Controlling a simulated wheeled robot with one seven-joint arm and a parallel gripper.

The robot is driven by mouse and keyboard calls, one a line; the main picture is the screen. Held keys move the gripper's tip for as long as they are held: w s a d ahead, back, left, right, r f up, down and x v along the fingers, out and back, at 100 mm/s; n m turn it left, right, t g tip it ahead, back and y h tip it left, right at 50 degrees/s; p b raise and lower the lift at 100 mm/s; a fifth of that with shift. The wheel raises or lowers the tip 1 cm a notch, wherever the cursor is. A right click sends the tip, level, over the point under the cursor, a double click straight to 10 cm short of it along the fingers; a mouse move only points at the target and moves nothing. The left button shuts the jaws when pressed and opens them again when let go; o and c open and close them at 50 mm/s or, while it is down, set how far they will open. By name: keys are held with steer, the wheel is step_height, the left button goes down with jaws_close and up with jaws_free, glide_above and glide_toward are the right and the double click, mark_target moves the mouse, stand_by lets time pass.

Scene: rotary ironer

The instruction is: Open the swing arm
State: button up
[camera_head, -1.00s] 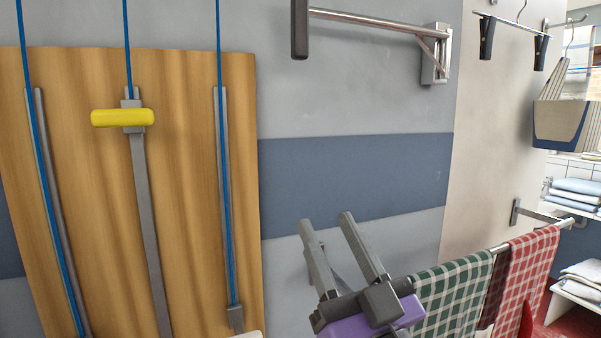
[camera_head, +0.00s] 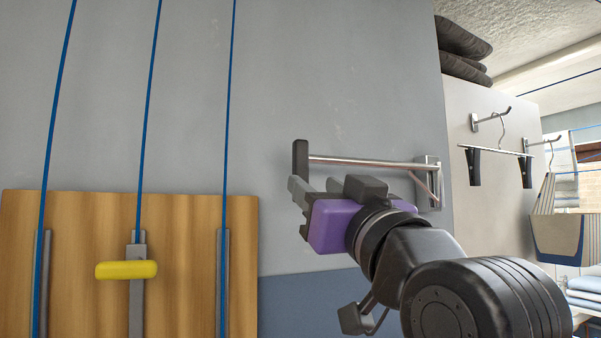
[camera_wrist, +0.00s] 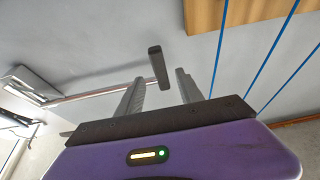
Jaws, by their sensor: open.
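The swing arm (camera_head: 372,162) is a slim metal bar on a wall bracket (camera_head: 432,182), with a dark upright handle (camera_head: 300,163) at its left end. My gripper (camera_head: 296,188) is raised close to the handle, in front of and partly below the bar. In the wrist view the handle (camera_wrist: 158,66) shows beyond and between the two open fingers of my gripper (camera_wrist: 158,84), and the bar (camera_wrist: 95,93) runs left to the bracket (camera_wrist: 32,84). The jaws are open and empty. I cannot tell whether a finger touches the handle.
A wooden board (camera_head: 75,275) with blue cords and a yellow grip (camera_head: 126,270) is on the wall at left. At right, a clip hanger (camera_head: 500,150) and a striped bag (camera_head: 562,222) hang by the wall. The wall (camera_head: 320,80) above the bar is clear.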

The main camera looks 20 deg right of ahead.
mark_target(303, 177)
steer(key=p+x, duration=0.2)
steer(key=x, duration=0.5)
steer(key=shift+r, duration=0.1)
jaws_close()
stand_by(1.3)
